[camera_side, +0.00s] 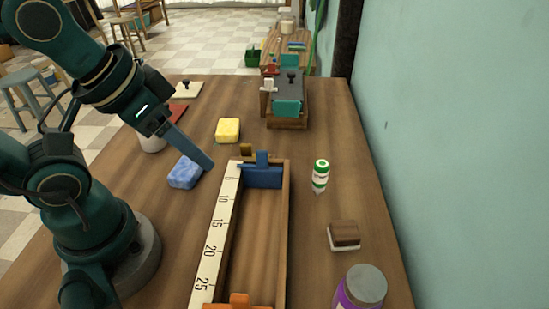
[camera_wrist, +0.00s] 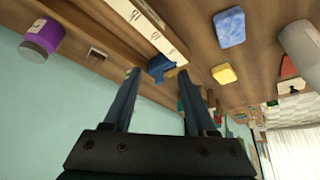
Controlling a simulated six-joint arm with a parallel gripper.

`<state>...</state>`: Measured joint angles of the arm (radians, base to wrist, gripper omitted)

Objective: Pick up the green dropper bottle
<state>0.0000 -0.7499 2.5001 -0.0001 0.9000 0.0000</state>
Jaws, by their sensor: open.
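The green dropper bottle (camera_side: 320,175) is white with green bands and stands on the table to the right of the wooden soap mould. My gripper (camera_side: 207,165) is up at the left of the mould, above and near the blue soap bar, well apart from the bottle. It also shows in the wrist view (camera_wrist: 159,80), where its two fingers are spread apart with nothing between them. In the wrist view I cannot make out the bottle clearly; the left finger may hide it.
The long wooden mould (camera_side: 284,225) with a ruled white edge and blue slider fills the middle. A blue soap bar (camera_side: 184,173), yellow soap bar (camera_side: 228,130), wooden brush (camera_side: 344,233) and purple jar (camera_side: 345,296) stand around it. A wall borders the right.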

